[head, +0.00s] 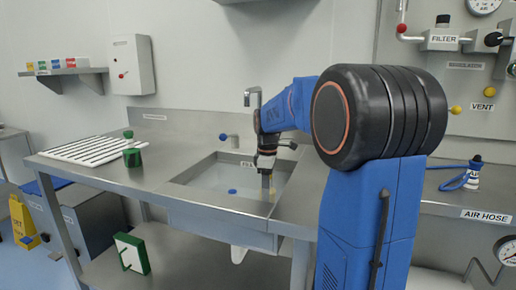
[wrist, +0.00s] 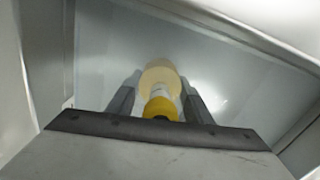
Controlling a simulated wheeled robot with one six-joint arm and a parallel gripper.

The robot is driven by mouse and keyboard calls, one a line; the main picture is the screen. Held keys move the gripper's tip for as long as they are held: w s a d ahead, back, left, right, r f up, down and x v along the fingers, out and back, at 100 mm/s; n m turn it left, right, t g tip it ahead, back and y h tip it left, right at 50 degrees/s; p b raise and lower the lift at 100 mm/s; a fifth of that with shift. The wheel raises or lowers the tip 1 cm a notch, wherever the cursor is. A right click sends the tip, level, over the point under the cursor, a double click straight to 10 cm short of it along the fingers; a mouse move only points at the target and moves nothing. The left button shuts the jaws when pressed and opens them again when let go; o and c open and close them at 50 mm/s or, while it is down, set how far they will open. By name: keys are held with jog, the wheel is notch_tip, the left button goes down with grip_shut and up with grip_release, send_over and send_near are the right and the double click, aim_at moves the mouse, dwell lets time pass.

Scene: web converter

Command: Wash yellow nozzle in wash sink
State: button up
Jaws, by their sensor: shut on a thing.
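My gripper (head: 267,184) points down into the right part of the sink. In the wrist view my gripper (wrist: 160,100) is shut on the yellow nozzle (wrist: 160,108), which sits between the two dark fingers. A wider pale yellow round shape shows beyond the nozzle, over the basin floor. I cannot tell whether the nozzle touches the floor.
A blue drain plug or disc (head: 232,191) lies in the sink. A white slatted rack (head: 95,148) and a green item (head: 131,150) stand on the bench at left. A blue air hose (head: 458,178) lies at right. The sink walls are close to my gripper.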

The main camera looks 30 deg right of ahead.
jog(key=shift+w+a, duration=1.1)
jog(key=shift+w, duration=0.3)
notch_tip(320, 180, up, 17)
dwell(0.8)
jog(key=shift+s, duration=0.1)
dwell(1.1)
